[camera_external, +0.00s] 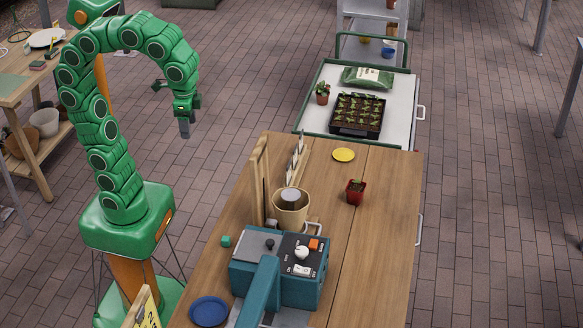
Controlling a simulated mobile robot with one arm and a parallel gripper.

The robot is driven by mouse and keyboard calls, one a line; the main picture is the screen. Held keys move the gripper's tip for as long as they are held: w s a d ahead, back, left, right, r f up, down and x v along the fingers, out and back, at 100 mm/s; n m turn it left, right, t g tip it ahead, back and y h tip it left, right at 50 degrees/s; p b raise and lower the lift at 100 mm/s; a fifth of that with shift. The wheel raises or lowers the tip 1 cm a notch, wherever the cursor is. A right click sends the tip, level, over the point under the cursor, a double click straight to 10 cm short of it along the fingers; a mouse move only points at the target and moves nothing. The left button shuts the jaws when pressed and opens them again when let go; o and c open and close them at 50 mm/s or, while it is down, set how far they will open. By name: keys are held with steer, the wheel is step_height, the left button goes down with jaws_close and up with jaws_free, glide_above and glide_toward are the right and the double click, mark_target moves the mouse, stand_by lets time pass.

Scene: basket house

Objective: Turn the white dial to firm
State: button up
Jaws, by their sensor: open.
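The white dial (301,252) is a small round knob on the dark control panel of a teal machine (281,284) at the near end of the wooden table. The marks around the dial are too small to read, so I cannot tell its setting. My gripper (185,131) hangs pointing down at the end of my green arm. It is open and empty, beyond the table's left edge, well apart from the dial.
An orange button (314,244) and a white switch (302,269) flank the dial. A beige bucket (290,212), a red pot (355,196), a yellow disc (344,155) and a blue plate (209,312) stand on the table (376,245). An upright wooden board (259,188) edges its left side.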

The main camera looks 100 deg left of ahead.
steer(key=w+d+n+t, duration=0.1)
steer(key=w+d, duration=0.2)
steer(key=w, duration=0.7)
steer(key=n+t+y, duration=0.1)
steer(key=n+t, duration=0.1)
steer(key=t, duration=0.1)
glide_above(301, 247)
steer(key=s+d, duration=0.1)
steer(key=s, duration=0.2)
step_height(301, 247, down, 14)
steer(key=shift+t, duration=0.3)
steer(key=shift+d+x, duration=0.2)
steer(key=shift+x, duration=3.55)
steer(key=shift+s+f, duration=0.1)
steer(key=shift+s, duration=0.1)
steer(key=shift+c, duration=0.2)
steer(key=c, duration=1)
